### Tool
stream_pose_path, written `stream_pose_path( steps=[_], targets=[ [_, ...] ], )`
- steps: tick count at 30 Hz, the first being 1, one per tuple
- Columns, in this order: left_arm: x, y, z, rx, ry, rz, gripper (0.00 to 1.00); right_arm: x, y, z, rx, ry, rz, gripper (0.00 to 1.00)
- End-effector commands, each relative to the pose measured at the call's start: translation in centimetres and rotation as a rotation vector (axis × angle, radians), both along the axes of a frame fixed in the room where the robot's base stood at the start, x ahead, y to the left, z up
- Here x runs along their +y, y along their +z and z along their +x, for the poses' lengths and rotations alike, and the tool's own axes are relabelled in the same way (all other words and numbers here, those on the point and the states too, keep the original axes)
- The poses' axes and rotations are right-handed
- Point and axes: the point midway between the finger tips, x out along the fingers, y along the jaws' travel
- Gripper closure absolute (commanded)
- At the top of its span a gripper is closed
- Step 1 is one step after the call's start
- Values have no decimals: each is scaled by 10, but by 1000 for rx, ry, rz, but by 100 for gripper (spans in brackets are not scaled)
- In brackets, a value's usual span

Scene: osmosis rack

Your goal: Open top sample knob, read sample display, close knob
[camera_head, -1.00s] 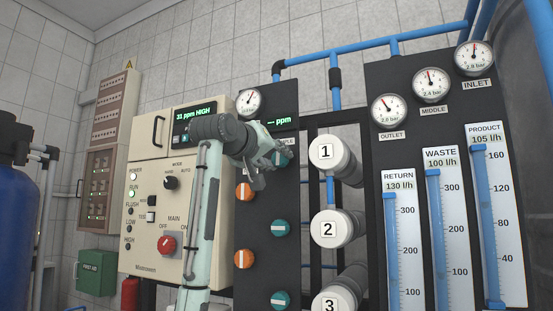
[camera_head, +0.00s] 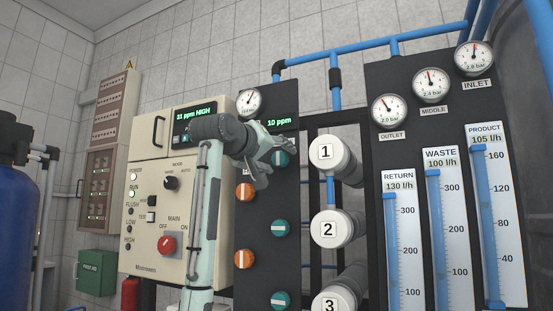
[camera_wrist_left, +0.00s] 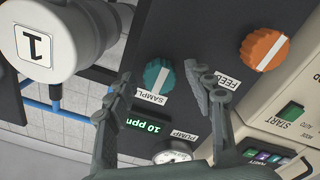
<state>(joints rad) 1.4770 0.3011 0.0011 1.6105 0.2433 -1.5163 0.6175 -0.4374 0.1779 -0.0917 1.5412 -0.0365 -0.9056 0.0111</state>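The top sample knob (camera_head: 281,158) is teal and sits high on the dark panel, beside a SAMPLE label. My left gripper (camera_head: 273,157) is open in front of the knob. My right gripper is not in view.
An orange knob (camera_head: 245,191) marked FEED sits close by, lower left. More teal and orange knobs run down the panel. White numbered cylinders (camera_head: 331,152) stand to the right. A cream control box (camera_head: 150,190) with a red switch (camera_head: 167,244) is at the left.

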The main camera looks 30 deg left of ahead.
Motion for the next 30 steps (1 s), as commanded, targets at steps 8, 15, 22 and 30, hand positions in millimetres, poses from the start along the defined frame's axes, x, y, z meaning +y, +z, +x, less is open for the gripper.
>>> stream_pose_path(
  steps=[8,15,22,30],
  targets=[
    [0,1,-6,-3,1,1,47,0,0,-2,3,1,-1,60],
    [-2,1,-49,-5,2,1,47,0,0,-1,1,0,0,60],
    [-5,1,-96,-4,1,1,47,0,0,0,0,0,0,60],
    [-7,0,-119,0,0,0,47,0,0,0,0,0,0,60]
  ],
)
